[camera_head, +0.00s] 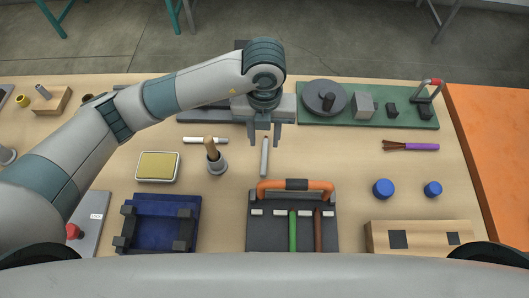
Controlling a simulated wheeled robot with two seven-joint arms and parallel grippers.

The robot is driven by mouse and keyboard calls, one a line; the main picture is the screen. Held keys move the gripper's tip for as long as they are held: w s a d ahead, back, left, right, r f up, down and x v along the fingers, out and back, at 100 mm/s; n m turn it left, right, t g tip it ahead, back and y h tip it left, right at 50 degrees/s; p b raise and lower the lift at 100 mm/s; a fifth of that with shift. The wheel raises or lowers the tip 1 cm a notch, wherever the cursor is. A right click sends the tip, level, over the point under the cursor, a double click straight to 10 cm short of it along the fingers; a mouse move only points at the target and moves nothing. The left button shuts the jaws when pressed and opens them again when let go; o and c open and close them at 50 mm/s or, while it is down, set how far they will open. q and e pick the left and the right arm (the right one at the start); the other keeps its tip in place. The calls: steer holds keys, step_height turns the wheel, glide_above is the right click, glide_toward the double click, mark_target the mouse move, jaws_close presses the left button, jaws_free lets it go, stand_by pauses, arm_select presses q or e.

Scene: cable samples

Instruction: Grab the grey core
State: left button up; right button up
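A slim grey rod, which looks like the grey core (264,160), lies on the wooden table near the middle, pointing away from me. My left gripper (264,144) hangs over its far end with its two fingers apart, one on each side of the rod in the picture. I see no contact, and the exact height of the fingertips above the table is hard to tell. My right gripper is not in view.
A cup with a wooden handle (213,158) stands just left of the rod, near a white rod (197,140). A dark board with an orange handle (297,186) lies in front. A green board (390,118) is at the back right.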

mark_target(265, 156)
arm_select(q)
steer(key=shift+f, duration=0.9)
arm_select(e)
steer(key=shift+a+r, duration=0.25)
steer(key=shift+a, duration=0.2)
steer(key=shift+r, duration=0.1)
arm_select(q)
steer(key=shift+s+f+p, duration=0.2)
steer(key=shift+f+p, duration=0.65)
steer(key=shift+p, duration=0.2)
step_height(265, 156, down, 2)
steer(key=shift+f+p, duration=0.1)
steer(key=shift+p, duration=0.4)
steer(key=shift+f, duration=0.65)
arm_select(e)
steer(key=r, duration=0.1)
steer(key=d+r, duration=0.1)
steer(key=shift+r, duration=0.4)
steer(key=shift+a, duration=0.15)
